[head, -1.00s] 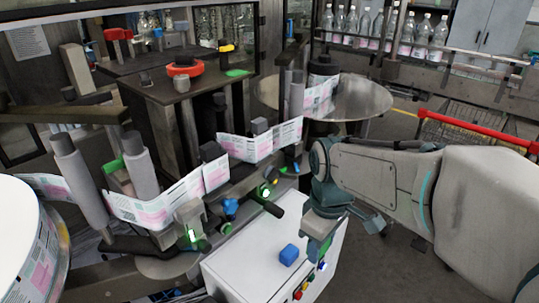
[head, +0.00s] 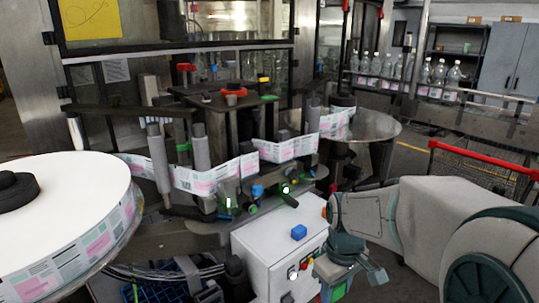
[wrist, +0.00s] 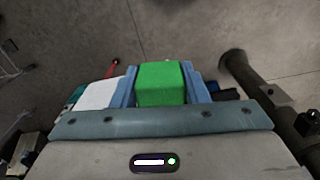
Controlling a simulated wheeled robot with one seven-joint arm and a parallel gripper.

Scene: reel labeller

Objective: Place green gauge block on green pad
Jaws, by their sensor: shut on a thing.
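The green gauge block (wrist: 160,84) sits between the two blue fingers of my gripper (wrist: 161,72) in the wrist view. The gripper is shut on it, with open floor beyond. In the head view, green also shows low at my gripper (head: 337,289), by the front right of the white cabinet and partly cut off by the lower edge. A flat green patch (head: 269,97), which looks like the green pad, lies at the right edge of the dark machine top, far from my gripper. It is small in the picture.
A blue block (head: 299,232) rests on the white cabinet (head: 262,240). A red-and-dark knob (head: 234,90) stands on the dark machine top (head: 205,99). Rollers with a label web (head: 205,180) lie between the cabinet and that top. A red-railed cart (head: 480,155) stands at right.

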